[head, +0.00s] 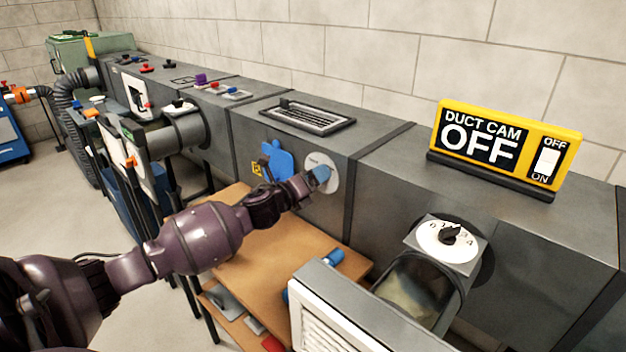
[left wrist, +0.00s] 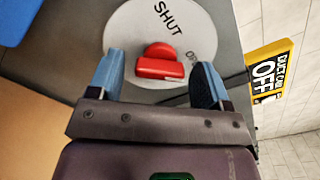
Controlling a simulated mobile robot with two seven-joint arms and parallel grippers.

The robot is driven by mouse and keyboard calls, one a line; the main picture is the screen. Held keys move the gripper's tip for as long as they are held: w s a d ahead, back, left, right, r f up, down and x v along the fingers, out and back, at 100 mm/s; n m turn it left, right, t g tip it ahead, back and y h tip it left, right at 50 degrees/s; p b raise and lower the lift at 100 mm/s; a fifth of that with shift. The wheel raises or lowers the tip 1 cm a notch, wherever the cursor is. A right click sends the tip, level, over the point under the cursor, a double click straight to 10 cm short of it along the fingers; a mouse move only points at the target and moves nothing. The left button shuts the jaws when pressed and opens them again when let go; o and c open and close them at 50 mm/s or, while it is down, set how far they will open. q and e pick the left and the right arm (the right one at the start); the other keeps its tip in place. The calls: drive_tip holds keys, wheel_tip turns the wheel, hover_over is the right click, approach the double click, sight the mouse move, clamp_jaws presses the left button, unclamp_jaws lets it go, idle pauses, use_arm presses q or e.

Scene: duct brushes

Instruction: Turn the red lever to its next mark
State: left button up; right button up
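The red lever (left wrist: 160,64) sits on a round white dial plate (left wrist: 125,40) that bears the word SHUT and a partly hidden second word. In the left wrist view my left gripper (left wrist: 157,82) is open, with one blue fingertip on each side of the lever and a gap to it on both sides. In the head view the dial plate (head: 331,184) is on the front of the grey duct, and my left gripper (head: 318,177) reaches it and hides the lever. My right gripper is not in view.
A wooden table (head: 270,262) stands below the duct. A yellow DUCT CAM OFF sign (head: 505,143) stands on the duct. To the right are a numbered white dial (head: 432,238) and a white louvred grille (head: 330,325). A blue shape (head: 277,160) is left of the dial plate.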

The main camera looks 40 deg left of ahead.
use_arm(q)
drive_tip(key=c, duration=0.8)
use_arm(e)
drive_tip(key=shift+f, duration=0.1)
use_arm(q)
drive_tip(key=shift+r+n+p, duration=0.1)
drive_tip(key=shift+n+p, duration=4.25)
drive_tip(key=shift+n, duration=4.35)
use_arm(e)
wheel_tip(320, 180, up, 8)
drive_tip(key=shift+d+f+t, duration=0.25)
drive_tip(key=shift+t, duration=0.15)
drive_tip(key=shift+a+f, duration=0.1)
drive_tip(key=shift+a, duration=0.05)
